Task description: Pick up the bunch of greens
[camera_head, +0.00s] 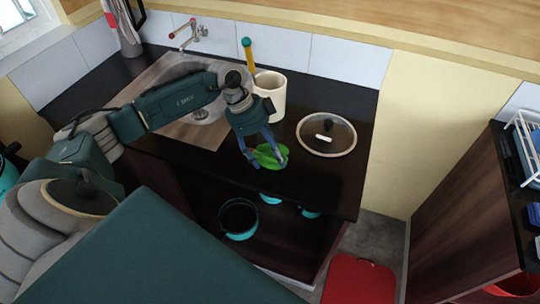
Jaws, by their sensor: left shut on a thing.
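The bunch of greens (268,157) is a bright green leafy clump over the front part of the black counter. My left gripper (267,160) reaches down onto it, with its blue-grey fingers on either side. It is shut on the greens. I cannot tell whether the greens touch the counter or hang just above it. My right gripper is not in view.
A white cup (270,93) holding a yellow-handled utensil stands behind the gripper. A glass lid (326,134) lies to the right. The sink (188,75) is at the left. Teal pots (239,219) sit on the shelf below the counter.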

